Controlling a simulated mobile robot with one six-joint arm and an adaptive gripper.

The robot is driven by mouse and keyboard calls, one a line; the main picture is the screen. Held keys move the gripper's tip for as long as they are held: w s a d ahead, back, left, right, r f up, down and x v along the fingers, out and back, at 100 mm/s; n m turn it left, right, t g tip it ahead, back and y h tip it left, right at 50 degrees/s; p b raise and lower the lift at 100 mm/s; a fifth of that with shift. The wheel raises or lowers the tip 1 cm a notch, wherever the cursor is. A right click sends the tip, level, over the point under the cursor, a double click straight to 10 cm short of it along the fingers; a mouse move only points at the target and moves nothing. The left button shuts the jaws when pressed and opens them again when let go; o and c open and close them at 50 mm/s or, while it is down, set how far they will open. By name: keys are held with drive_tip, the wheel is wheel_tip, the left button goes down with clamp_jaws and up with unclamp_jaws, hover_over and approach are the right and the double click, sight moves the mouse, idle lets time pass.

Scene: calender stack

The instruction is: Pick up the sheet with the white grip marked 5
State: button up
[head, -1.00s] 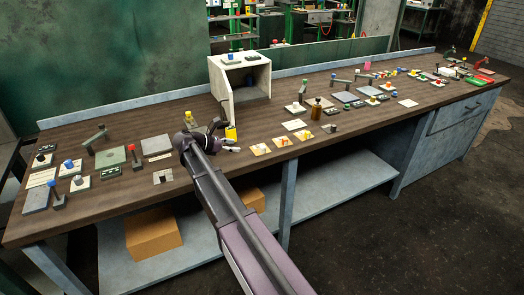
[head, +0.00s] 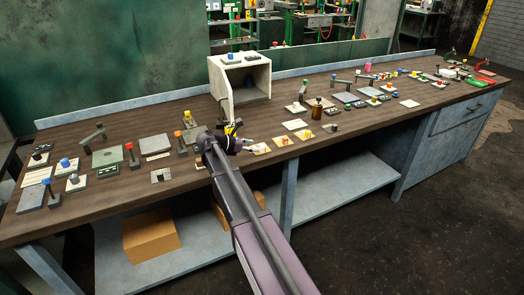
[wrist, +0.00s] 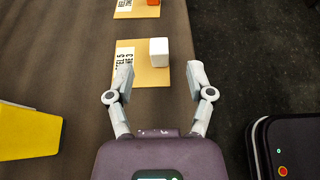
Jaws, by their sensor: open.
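In the wrist view a tan sheet (wrist: 140,77) lies flat on the dark bench top, with a white block grip (wrist: 158,52) on its right part. A printed white label is on its left part; a 5 shows in it, but my left finger covers some of the text. My gripper (wrist: 160,78) is open, its fingertips either side of the sheet's near part, with the white grip just beyond them and nothing held. In the head view my gripper (head: 243,146) is beside the nearest tan sheet (head: 259,149) and partly hides it.
A second tan sheet (wrist: 125,10) with an orange-red grip lies farther along. A yellow object (wrist: 28,130) stands left of my gripper. The bench edge is just right of the sheet, with dark floor beyond. A cream open box (head: 240,82) stands behind on the bench.

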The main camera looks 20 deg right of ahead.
sight(263, 145)
drive_tip(key=shift+d, duration=0.1)
drive_tip(key=shift+b+x, duration=0.95)
drive_tip(key=shift+x, duration=1.5)
clamp_jaws()
